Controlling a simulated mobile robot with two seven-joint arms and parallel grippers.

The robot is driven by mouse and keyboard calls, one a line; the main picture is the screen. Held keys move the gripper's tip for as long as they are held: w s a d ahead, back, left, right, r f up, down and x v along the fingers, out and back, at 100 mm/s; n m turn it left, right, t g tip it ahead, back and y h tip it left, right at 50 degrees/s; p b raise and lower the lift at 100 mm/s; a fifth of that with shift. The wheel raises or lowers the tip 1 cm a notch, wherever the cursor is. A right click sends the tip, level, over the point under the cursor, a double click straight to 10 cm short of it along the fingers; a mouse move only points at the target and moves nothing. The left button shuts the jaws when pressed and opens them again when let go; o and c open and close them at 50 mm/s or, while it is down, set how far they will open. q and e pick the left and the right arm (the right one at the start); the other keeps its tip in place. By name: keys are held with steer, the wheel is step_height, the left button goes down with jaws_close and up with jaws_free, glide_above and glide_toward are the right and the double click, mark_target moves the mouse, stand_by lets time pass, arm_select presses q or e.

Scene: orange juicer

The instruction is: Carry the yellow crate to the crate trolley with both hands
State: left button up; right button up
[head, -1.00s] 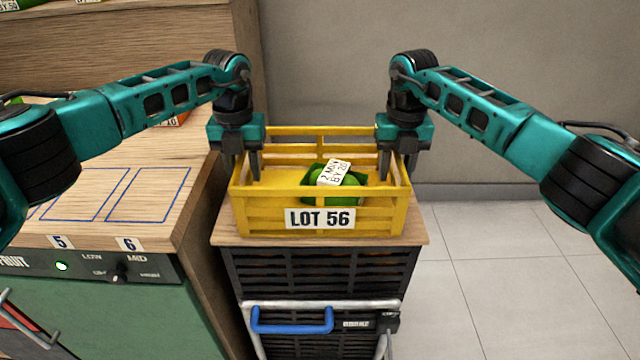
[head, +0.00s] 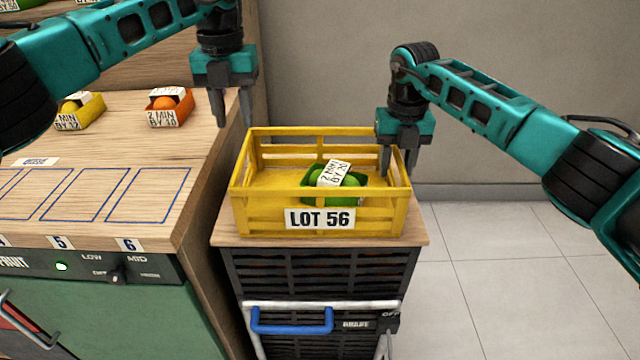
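The yellow crate (head: 258,219), labelled LOT 56, sits level on the wooden top of a dark slatted cart (head: 320,270), which looks like the crate trolley. A green box with green fruit and a white label (head: 336,180) is inside the crate. My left gripper (head: 233,118) is open and empty, above and behind the crate's left end, clear of it. My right gripper (head: 398,168) is at the crate's right wall, one finger inside and one outside. Its fingers stand apart, with no visible grip on the wall.
A wooden counter (head: 120,105) with outlined spaces stands at the left, close beside the cart. A yellow box (head: 80,112) and an orange box (head: 168,108) of fruit are on it. A grey wall (head: 330,60) is behind. Tiled floor (head: 500,260) at the right is clear.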

step_height(320, 180, up, 11)
steer(key=shift+f, duration=0.1)
stand_by(0.6)
